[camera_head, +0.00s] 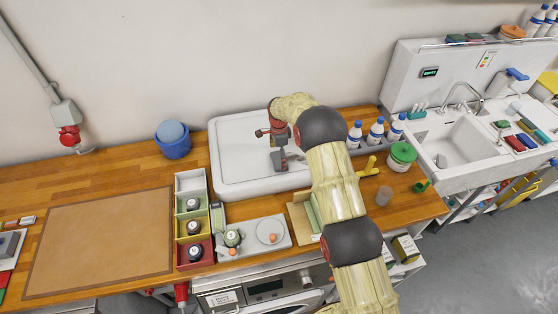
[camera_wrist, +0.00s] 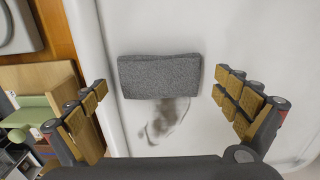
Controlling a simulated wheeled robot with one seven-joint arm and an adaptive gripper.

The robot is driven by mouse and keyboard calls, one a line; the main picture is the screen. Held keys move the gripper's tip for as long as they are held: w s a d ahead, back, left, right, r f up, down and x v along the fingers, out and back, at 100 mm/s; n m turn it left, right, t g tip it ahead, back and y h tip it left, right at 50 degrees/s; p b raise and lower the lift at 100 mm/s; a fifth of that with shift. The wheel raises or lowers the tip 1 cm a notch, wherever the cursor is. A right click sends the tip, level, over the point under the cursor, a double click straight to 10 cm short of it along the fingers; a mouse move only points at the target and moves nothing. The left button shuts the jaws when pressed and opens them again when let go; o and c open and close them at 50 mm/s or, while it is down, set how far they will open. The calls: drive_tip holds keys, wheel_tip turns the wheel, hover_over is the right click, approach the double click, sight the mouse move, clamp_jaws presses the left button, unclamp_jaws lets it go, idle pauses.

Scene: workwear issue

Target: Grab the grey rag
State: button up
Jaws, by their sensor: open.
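The grey rag (camera_wrist: 160,76) shows in the wrist view as a folded, speckled dark-grey rectangle. It lies on the white tray-like surface (camera_wrist: 215,25), just above a dark smudge. My gripper (camera_wrist: 160,92) is open, with one padded finger to the left of the rag and one to the right. Neither finger touches it, and there is a gap on both sides. In the head view my gripper (camera_head: 279,155) points down over the white tray (camera_head: 235,150) on the wooden counter. There I cannot clearly tell the rag from my gripper.
A blue bowl (camera_head: 173,149) stands left of the tray. Coloured bins (camera_head: 194,225) and a light tray with small items (camera_head: 272,232) stand in front. Bottles (camera_head: 376,131), a green-lidded jar (camera_head: 401,156) and a sink (camera_head: 465,143) are to the right. A brown mat (camera_head: 100,240) lies left.

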drive_tip(key=shift+f, duration=0.2)
drive_tip(key=shift+c, duration=1.1)
drive_tip(key=c, duration=0.9)
drive_tip(key=shift+r, duration=0.1)
drive_tip(key=shift+c, duration=0.2)
